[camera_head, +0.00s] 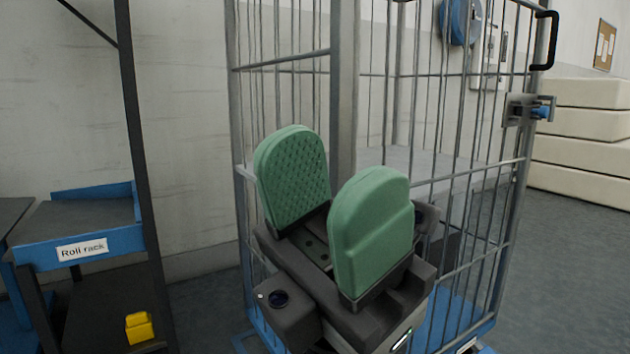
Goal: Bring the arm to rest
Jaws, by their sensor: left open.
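My left gripper (332,212) is in the middle of the head view, with two green padded fingers pointing up. The fingers stand apart with a clear gap, and nothing is between them. The gripper is in front of a grey wire roll cage (487,200) and hides part of its near side. I cannot tell how far the gripper is from the cage bars. My right gripper is not in view.
A rack with a blue edge labelled "Roll rack" (82,249) stands at the left, with a dark post beside it. A yellow block (139,327) is low on it. Cream stacked slabs (585,125) are at the right. Grey floor (570,270) is clear at the right.

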